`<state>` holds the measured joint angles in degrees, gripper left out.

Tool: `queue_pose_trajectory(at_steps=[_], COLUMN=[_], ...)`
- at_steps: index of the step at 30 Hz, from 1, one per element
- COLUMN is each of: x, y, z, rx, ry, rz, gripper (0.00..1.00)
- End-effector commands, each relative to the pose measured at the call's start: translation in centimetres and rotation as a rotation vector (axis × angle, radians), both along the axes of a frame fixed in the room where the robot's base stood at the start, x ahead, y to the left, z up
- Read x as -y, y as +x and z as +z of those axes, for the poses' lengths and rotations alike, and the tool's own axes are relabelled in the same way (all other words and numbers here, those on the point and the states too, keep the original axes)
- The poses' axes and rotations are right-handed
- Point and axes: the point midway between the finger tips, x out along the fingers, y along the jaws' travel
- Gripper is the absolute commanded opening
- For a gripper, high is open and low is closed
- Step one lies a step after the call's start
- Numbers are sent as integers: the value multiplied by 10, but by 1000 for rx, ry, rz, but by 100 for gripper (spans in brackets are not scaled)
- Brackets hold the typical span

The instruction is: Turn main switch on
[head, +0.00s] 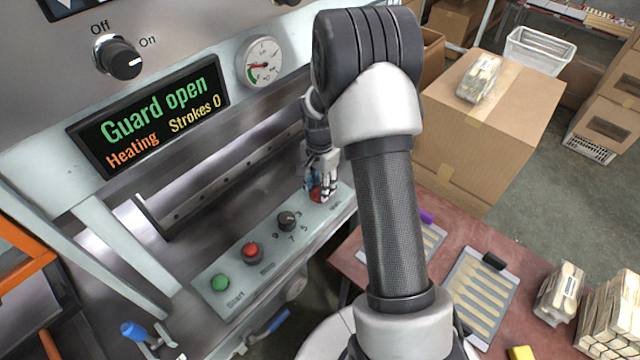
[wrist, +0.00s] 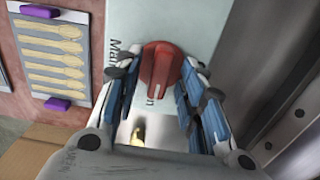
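The main switch is a red rotary knob (wrist: 160,66) on a pale panel plate, beside partly covered lettering that begins "Ma". In the wrist view its raised grip bar runs roughly up and down the picture. My gripper (wrist: 158,82) has its fingers apart, one on each side of the knob. I cannot tell whether the blue pads touch it. In the head view my gripper (head: 321,182) is at the far right end of the control panel (head: 330,214), over the red knob (head: 317,196), which it partly hides.
The panel also has a green button (head: 220,283), a red button (head: 252,252) and a black selector (head: 287,220). The lit display (head: 150,116) reads "Guard open", "Heating", "Strokes 0". Above it is an Off/On knob (head: 120,60). A red table (head: 455,225) with spoon trays stands right of the panel.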

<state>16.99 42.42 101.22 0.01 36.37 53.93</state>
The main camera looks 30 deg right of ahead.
Motion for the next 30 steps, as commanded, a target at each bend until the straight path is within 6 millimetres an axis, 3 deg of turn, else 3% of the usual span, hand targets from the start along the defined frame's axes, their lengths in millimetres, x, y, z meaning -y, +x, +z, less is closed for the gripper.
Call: queue_pose_trajectory(at_steps=[5,18,24,30], x=[0,0,0,0], y=[1,1,0,0], z=[16,103,119,120], rx=[4,3,1,1], ry=[-2,-1,-1,-1], rz=[0,0,0,0], gripper=[37,37,37,37])
